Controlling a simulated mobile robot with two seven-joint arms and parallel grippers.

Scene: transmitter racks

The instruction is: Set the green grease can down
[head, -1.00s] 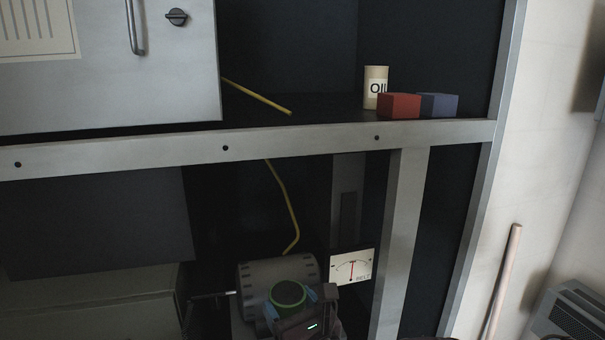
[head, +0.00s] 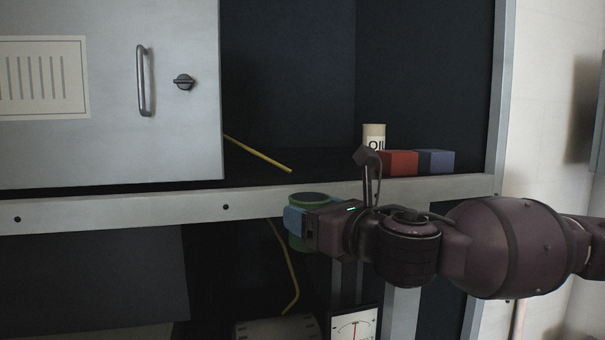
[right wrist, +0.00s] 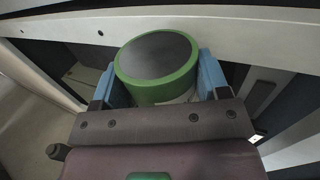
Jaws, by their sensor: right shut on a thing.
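The green grease can (head: 310,197) is in my right gripper (head: 297,222), in front of the shelf's front rail in the head view. Its dark top with a green rim faces up, and it looks about upright. In the right wrist view the can (right wrist: 155,62) sits between the two blue fingers of my right gripper (right wrist: 157,80), which are shut on its sides. The pale rail shows just behind it. The lower part of the can is largely hidden by the gripper. My left gripper is not in view.
The dark shelf (head: 320,160) holds a cream oil can (head: 373,134), a red block (head: 398,163) and a blue block (head: 436,162) at its right. A yellow rod (head: 258,154) lies left. A grey cabinet door (head: 110,120) covers the left side. A dial meter (head: 352,326) is below.

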